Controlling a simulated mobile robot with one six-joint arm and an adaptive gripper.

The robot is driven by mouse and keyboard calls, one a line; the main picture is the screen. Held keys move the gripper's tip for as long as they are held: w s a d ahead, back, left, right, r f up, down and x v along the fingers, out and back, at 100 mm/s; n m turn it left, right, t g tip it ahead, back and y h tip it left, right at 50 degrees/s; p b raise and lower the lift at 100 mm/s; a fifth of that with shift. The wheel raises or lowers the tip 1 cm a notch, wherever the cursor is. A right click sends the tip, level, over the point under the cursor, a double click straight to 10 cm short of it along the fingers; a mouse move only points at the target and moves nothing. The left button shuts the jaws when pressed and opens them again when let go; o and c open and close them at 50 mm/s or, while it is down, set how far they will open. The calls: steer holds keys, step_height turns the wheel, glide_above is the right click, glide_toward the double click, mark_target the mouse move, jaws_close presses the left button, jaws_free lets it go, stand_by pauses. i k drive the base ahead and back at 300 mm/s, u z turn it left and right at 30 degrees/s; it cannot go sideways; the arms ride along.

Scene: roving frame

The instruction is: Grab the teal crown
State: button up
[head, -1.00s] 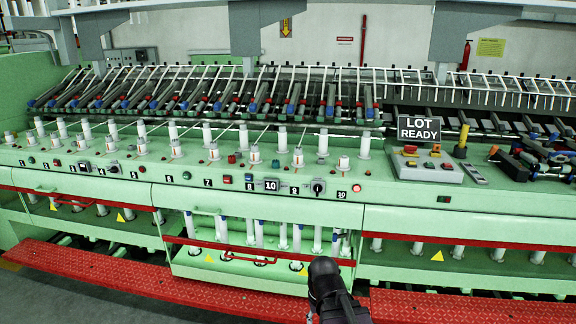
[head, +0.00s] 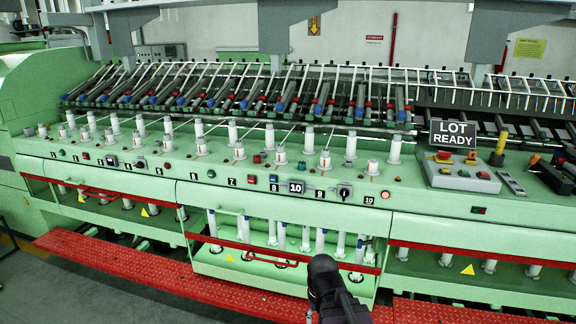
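I cannot make out a teal crown anywhere in the head view. The black end of my arm, with my gripper (head: 327,285), shows at the bottom centre, in front of the machine's lower red rail. Its fingers cannot be made out, so I cannot tell whether it is open or shut. Nothing held shows at it.
A long green textile machine (head: 130,180) with white spindles and knobs spans the view. A "LOT READY" sign (head: 453,134) stands on its right by a button box (head: 462,178). Red footboards (head: 150,275) run along its front. Grey floor (head: 50,290) is clear at lower left.

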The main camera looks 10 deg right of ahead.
mark_target(301, 166)
steer(key=u, duration=0.1)
steer(key=i, duration=0.85)
steer(key=z, duration=0.3)
